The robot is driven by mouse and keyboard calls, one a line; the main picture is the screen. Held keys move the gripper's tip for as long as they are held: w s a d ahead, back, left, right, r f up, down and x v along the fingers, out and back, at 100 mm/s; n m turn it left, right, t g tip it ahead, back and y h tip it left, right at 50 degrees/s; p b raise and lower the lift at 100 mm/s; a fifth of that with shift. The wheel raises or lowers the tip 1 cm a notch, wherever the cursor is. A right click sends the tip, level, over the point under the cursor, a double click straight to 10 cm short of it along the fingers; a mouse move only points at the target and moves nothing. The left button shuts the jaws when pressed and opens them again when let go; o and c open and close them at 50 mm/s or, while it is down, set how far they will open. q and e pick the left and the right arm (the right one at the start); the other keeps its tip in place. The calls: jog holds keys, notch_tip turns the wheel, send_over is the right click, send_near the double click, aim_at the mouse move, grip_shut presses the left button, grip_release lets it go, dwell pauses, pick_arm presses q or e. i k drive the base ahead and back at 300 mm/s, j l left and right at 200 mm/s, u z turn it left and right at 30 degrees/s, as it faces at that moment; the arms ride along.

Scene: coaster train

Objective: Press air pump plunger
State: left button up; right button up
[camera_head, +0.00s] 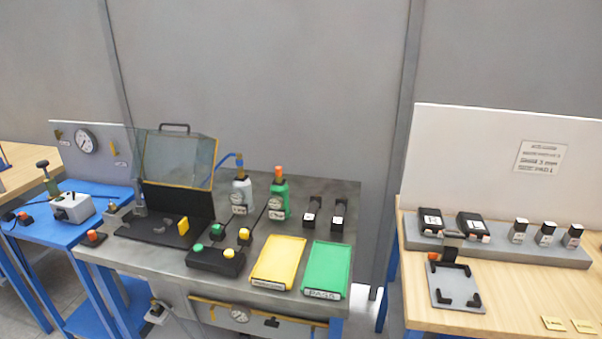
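What looks like the air pump (50,183) is a slim green cylinder on the blue table at the far left. A dark knob, seemingly its plunger (42,164), sticks up on top of it. The plunger looks raised, but it is small and I cannot tell its exact height. A grey box (73,208) with a small knob stands right beside the pump. A round gauge (84,141) is on the pale panel behind. Neither of my grippers is in view, and nothing touches the pump.
The middle grey table (215,280) holds a clear-hooded station (178,160), two bottles (242,195), a button box (215,262), and yellow (279,262) and green (328,268) trays. A wooden table (520,290) with a fixture (455,287) stands at right.

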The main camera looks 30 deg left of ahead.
aim_at(43, 164)
jog(key=u, duration=1.3)
